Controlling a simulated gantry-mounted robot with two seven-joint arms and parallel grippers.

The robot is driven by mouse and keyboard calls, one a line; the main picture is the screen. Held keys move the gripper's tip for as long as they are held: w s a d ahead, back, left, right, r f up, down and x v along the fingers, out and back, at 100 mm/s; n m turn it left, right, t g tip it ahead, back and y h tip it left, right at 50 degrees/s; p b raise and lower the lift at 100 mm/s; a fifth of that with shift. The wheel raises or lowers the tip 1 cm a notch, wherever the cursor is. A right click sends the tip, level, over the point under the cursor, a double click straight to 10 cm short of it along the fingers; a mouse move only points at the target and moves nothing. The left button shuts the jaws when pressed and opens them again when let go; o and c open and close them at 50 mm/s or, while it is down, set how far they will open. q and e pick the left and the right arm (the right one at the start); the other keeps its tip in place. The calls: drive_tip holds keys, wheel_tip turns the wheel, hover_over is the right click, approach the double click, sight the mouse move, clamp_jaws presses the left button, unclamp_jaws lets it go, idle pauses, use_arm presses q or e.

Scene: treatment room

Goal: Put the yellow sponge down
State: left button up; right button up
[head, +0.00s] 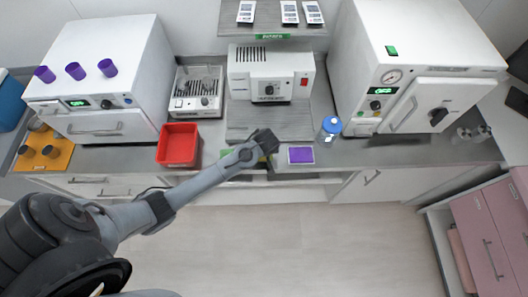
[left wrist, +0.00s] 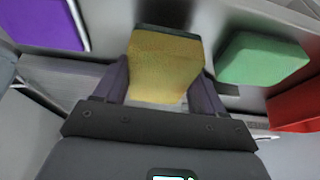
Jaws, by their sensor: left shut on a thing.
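The yellow sponge (left wrist: 165,68) is between the two fingers of my left gripper (left wrist: 163,85) in the left wrist view, with a dark strip along its far edge. The fingers press on its two sides. In the head view my left gripper (head: 264,142) is over the front part of the counter, between a green sponge (head: 231,154) and a purple pad (head: 301,155). The arm largely hides the yellow sponge there. I cannot tell whether the sponge touches the counter. My right gripper is in neither view.
The green sponge (left wrist: 262,57) and the red bin (left wrist: 300,103) are right of the held sponge in the wrist view; the purple pad (left wrist: 45,20) is left. In the head view, the red bin (head: 178,144), a blue-capped bottle (head: 329,130) and a white sealing machine (head: 270,73) stand on the counter.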

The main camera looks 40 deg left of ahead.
use_arm(q)
wheel_tip(320, 180, down, 3)
drive_tip(key=shift+r, duration=0.1)
drive_tip(key=shift+f, duration=0.25)
drive_tip(key=o, duration=1.1)
